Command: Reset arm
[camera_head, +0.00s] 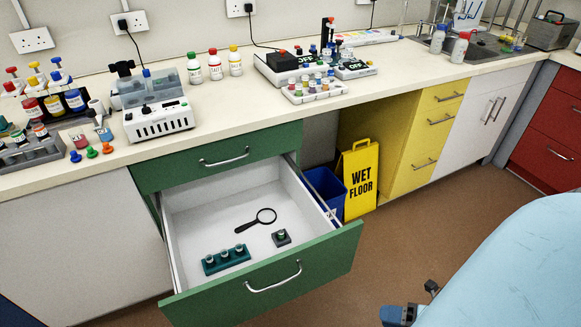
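My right gripper (410,308) shows only in part at the bottom edge of the head view, right of the open drawer. It is clear of the drawer, and I see nothing held in it. Its fingers are too cut off to tell whether they are open or shut. My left gripper is not in view. The green drawer (330,262) under the bench is pulled out. In it lie a black magnifying glass (257,220), a teal holder (227,260) with small round pieces, and a small dark block (281,238) with a round piece on top.
The bench top (225,105) holds bottles, racks and a white device (160,120). A blue bin (326,190) and a yellow wet floor sign (357,180) stand right of the drawer. A large light blue surface (520,265) fills the lower right. Brown floor (420,235) is open between.

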